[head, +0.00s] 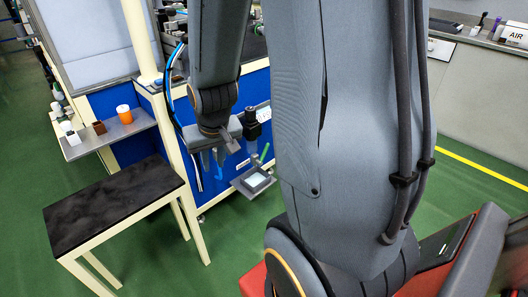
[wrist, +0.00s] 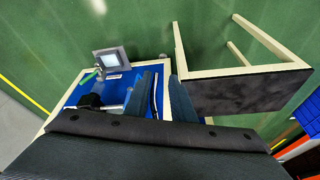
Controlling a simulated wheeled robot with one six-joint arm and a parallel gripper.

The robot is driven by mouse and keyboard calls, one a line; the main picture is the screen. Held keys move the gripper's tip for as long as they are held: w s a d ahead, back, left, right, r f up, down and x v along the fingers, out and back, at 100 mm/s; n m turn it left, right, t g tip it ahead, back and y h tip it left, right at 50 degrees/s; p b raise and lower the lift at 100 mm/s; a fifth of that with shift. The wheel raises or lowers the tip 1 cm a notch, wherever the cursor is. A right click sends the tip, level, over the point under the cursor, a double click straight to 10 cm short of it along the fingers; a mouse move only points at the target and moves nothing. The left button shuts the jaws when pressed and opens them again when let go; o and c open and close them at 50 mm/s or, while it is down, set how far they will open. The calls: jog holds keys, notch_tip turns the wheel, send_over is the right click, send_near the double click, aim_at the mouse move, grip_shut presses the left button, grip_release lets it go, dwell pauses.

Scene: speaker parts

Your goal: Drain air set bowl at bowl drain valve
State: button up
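The air set shows in the head view as a black upright unit (head: 251,124) on the blue cabinet side, right of my gripper. A green part (head: 264,153), perhaps the valve handle, sits below it, above a small grey tray (head: 245,187) with a pale inside. In the wrist view the black unit (wrist: 88,100), green part (wrist: 88,77) and tray (wrist: 97,56) are left of the fingers. My gripper (head: 213,164) points down, its two fingers apart and empty in the wrist view (wrist: 158,92). It touches none of these parts. Bowl details are too small to tell.
A black-topped table (head: 115,203) stands at the left. A shelf (head: 108,135) holds an orange cup (head: 124,114) and small boxes. A cream post (head: 168,130) stands left of my gripper. An AIR sign (head: 515,36) is far right. Green floor between is clear.

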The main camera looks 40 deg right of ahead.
jog(key=w+d+f+m+t+h+b, duration=0.1)
jog(key=w+d+f+m+t+b, duration=0.15)
jog(key=w+d+f+b, duration=0.6)
jog(key=m+t+h+b, duration=0.4)
jog(key=t+h+b, duration=0.15)
jog(key=b, duration=0.75)
send_near(264, 154)
jog(key=w+a+r, duration=0.3)
jog(key=w+a, duration=0.1)
jog(key=a, duration=0.1)
jog(key=s+d+f+m+t+h+b, duration=0.2)
jog(key=d+f+m+t+h+b, duration=0.1)
jog(key=d+f+b, duration=0.3)
jog(key=r+b+x, duration=0.1)
jog(key=b+x, duration=0.5)
jog(key=x, duration=0.6)
jog(key=shift+d+r, duration=0.2)
jog(key=shift+d, duration=0.35)
grip_shut()
